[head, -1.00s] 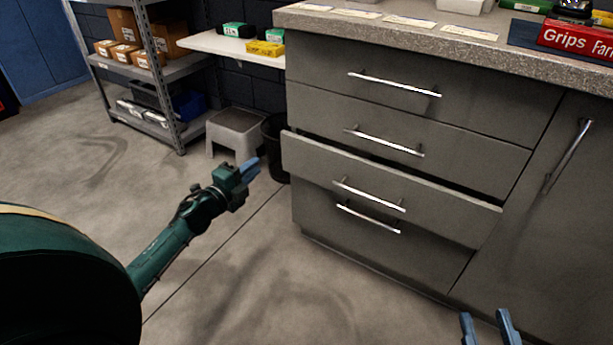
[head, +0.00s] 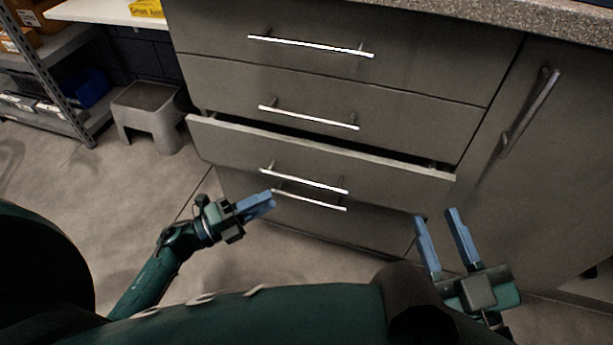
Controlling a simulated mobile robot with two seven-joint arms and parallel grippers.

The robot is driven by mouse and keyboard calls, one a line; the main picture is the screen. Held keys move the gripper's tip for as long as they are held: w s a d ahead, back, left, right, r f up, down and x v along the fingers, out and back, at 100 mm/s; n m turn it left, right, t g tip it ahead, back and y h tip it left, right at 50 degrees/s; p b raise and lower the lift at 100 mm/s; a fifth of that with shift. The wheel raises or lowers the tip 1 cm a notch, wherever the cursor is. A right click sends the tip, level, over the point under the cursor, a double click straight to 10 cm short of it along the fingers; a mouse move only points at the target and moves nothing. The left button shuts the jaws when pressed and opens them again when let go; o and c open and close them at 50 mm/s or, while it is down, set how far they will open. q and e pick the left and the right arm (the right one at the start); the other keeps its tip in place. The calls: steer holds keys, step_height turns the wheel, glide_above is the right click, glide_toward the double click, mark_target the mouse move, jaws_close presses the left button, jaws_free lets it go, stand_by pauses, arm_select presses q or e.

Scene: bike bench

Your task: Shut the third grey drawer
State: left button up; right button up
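The third grey drawer (head: 315,160) stands pulled out a little from the cabinet, with a dark gap along its top edge. Its silver bar handle (head: 303,181) runs across its front. The drawer below is partly hidden.
Two closed grey drawers (head: 330,82) are above, under a speckled countertop (head: 480,18). A cabinet door (head: 560,150) with a vertical handle is at right. A grey step stool (head: 150,112) and a metal shelf (head: 50,75) stand at left.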

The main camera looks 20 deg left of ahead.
mark_target(305, 180)
arm_select(q)
steer(key=b+x, duration=0.1)
steer(key=x, duration=0.9)
steer(key=shift+w+d, duration=0.2)
steer(key=shift+w, duration=0.1)
steer(key=shift+c, duration=0.4)
jaws_close()
